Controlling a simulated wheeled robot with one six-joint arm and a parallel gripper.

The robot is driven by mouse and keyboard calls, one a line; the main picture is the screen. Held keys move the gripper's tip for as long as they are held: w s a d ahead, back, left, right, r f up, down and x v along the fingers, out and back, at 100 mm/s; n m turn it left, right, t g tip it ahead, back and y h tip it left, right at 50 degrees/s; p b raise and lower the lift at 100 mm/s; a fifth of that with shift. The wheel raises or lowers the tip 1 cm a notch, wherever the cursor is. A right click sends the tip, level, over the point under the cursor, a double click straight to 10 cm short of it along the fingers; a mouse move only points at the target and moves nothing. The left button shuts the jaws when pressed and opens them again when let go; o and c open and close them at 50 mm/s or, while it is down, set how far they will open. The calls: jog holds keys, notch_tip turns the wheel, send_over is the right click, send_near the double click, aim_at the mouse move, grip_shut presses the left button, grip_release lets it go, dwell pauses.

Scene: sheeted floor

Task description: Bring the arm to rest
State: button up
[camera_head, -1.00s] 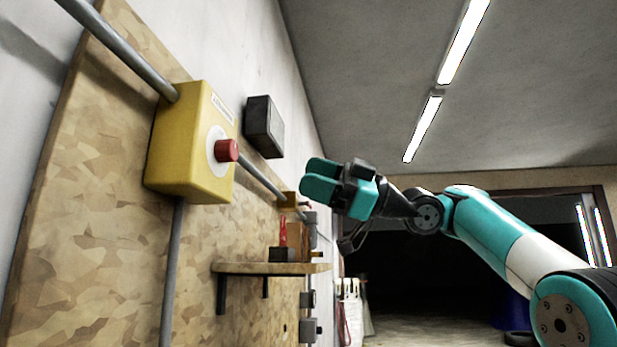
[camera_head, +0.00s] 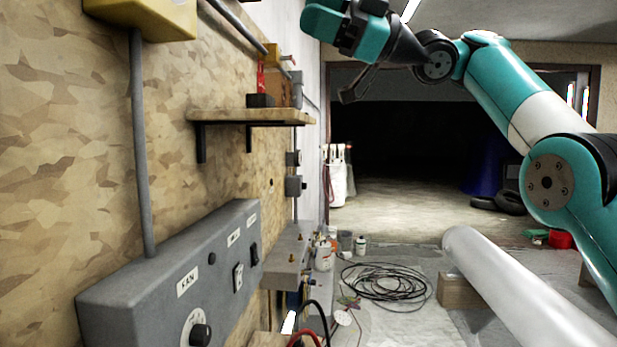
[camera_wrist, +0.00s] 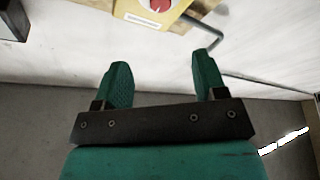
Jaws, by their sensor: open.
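My gripper (camera_head: 338,26) is at the top of the head view, with my arm reaching in from the right. In the wrist view its two teal fingers (camera_wrist: 161,66) stand apart with nothing between them. The yellow box (camera_head: 150,18) on the wooden wall panel is cut off by the top edge of the head view. In the wrist view the yellow box (camera_wrist: 178,14) lies beyond the fingertips, its red button (camera_wrist: 158,4) at the picture's top edge. The gripper appears apart from it.
A wooden shelf (camera_head: 245,117) juts from the wall panel below the gripper. A grey control box (camera_head: 170,275) with a knob and switches is lower left. A coiled cable (camera_head: 385,283) lies on the sheeted floor. A large pale cylinder (camera_head: 520,290) is at lower right.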

jog(key=w+a+f+m+t+h+b, duration=0.1)
jog(key=w+a+f+m+t+h, duration=0.1)
jog(key=w+f+m+t+h, duration=0.5)
jog(key=s+d+f+m+t+h, duration=0.2)
jog(key=s+f+m, duration=0.55)
jog(key=f, duration=0.45)
jog(key=s+d+f+m+g+h+b, duration=0.1)
jog(key=s+d+f+m+g+h, duration=0.2)
jog(key=s+f, duration=0.9)
jog(key=s+d+f+m+g+h+b, duration=0.1)
jog(key=s+d+f+m+g+h, duration=0.2)
jog(key=s+d+f, duration=0.6)
jog(key=s+f+h, duration=0.2)
jog(key=s+f, duration=0.1)
jog(key=f, duration=0.3)
jog(key=shift+s+d+f, duration=0.2)
jog(key=shift+s+d, duration=0.15)
